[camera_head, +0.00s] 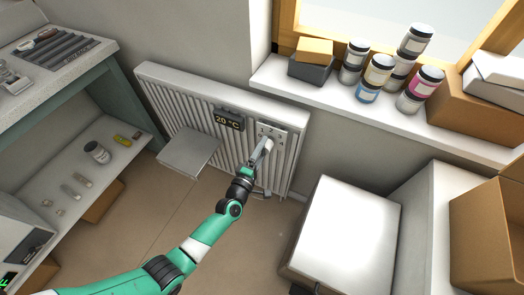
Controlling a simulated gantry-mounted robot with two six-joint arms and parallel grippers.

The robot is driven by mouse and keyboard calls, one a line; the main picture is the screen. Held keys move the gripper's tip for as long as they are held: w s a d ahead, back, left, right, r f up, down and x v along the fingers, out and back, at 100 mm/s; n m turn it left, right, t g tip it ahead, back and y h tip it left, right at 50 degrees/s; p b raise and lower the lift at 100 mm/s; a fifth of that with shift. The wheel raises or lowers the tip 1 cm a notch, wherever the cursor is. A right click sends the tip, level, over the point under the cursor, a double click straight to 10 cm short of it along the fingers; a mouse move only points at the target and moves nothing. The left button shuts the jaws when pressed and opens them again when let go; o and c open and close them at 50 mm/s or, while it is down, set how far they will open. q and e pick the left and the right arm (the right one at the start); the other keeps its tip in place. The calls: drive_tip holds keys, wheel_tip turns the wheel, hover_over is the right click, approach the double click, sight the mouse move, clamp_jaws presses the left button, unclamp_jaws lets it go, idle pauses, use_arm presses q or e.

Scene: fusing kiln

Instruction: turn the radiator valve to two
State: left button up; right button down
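The white ribbed radiator (180,100) stands against the wall under the window sill. At its right end is a small pale plate with dark marks (274,129). My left gripper (264,152) reaches up to the radiator's right end, just below this plate. A pale, rounded piece that looks like the valve knob (268,143) shows at the gripper's tip. The gripper covers much of it, so its setting cannot be read. The fingers are too small to tell whether they are open or shut on it. My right gripper is not in view.
A dark display reading 20 °C (229,120) hangs on the radiator, with a grey panel (188,151) in front to the left. A white-topped box (345,232) stands to the right. Jars (380,70) line the sill (330,95). A workbench (60,85) is at left.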

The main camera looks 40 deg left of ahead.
use_arm(q)
drive_tip(key=shift+o, duration=0.7)
drive_tip(key=shift+f, duration=0.1)
drive_tip(key=p+v, duration=0.4)
drive_tip(key=v, duration=0.7)
drive_tip(key=shift+s, duration=0.25)
